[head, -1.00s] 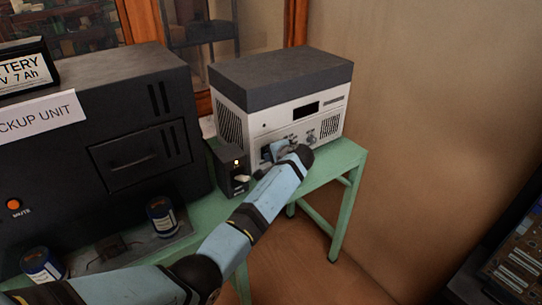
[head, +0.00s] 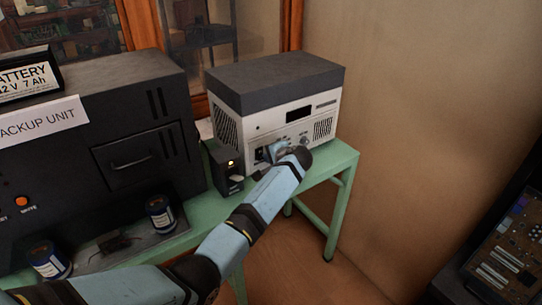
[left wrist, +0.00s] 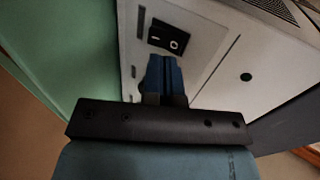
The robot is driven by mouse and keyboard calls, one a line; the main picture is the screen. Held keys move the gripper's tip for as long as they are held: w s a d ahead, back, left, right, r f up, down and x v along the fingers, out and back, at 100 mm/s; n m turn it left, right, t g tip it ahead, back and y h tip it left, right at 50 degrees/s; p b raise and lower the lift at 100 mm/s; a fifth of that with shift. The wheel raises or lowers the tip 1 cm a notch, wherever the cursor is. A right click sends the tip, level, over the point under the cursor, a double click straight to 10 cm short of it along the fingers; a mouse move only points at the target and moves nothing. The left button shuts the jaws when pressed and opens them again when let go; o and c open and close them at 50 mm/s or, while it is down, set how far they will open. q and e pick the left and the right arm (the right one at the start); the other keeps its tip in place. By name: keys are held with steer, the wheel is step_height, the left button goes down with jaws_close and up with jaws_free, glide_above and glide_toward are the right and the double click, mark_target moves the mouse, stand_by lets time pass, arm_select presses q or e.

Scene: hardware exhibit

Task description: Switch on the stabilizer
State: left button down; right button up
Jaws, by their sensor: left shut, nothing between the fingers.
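The stabilizer (head: 262,113) appears to be the white box with a dark grey top, standing on the green table (head: 335,163). Its front panel has a dark display, knobs and vents. A black rocker switch (left wrist: 168,37) with a white circle mark shows on that panel in the left wrist view. My left gripper (head: 270,151) is at the lower left of the panel. Its blue fingers (left wrist: 163,70) are shut and empty, pointing at the panel just below the switch in the wrist picture. I cannot tell whether they touch it. My right gripper is out of view.
A large black backup unit (head: 75,150) with a battery on top fills the left. Two dark cans stand before it. A wall is at the right, with a circuit board at the lower right.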

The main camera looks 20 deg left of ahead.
arm_select(q)
steer(key=v, duration=1)
steer(key=shift+r, duration=0.3)
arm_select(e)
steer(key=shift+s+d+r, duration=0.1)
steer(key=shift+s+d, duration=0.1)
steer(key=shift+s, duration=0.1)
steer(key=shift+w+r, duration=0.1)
arm_select(q)
steer(key=shift+s, duration=0.1)
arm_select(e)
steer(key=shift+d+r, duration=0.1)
